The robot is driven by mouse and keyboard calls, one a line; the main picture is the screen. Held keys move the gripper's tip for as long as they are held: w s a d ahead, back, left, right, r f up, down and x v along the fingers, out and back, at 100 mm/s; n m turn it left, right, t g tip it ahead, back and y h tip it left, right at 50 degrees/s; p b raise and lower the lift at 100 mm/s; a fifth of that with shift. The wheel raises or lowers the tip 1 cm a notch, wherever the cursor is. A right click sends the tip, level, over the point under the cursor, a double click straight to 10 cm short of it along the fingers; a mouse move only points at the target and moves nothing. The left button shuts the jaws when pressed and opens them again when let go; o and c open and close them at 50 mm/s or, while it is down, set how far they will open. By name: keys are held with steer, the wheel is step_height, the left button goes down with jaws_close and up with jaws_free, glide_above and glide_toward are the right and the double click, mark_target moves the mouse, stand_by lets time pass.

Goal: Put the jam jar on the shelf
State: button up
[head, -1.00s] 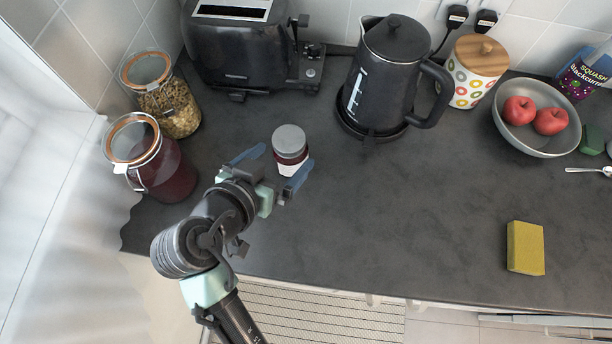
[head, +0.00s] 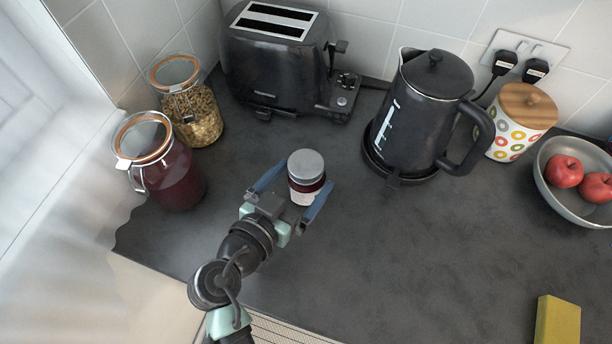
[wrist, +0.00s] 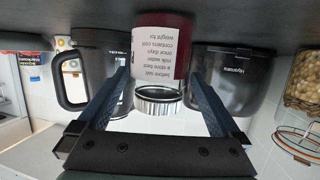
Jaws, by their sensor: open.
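The jam jar (head: 306,176) stands upright on the dark counter, with a grey lid, dark red contents and a white label. It also shows in the wrist view (wrist: 160,50), where the picture is upside down. My gripper (head: 291,188) is open, with its two blue fingers on either side of the jar. In the wrist view the fingers (wrist: 160,92) flank the jar with gaps visible on both sides. The shelf cannot be made out in these views.
A black toaster (head: 275,62) stands behind, and a black kettle (head: 425,115) stands to the right. A clip-top jar of red contents (head: 170,175) and one of dry food (head: 195,115) stand left. A fruit bowl (head: 560,190) and yellow sponge (head: 557,322) are at right. The front counter is clear.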

steer(key=shift+p+x, duration=0.7)
steer(key=shift+x, duration=1.9)
steer(key=shift+s+f, duration=0.1)
steer(key=shift+f, duration=0.05)
steer(key=c, duration=1.6)
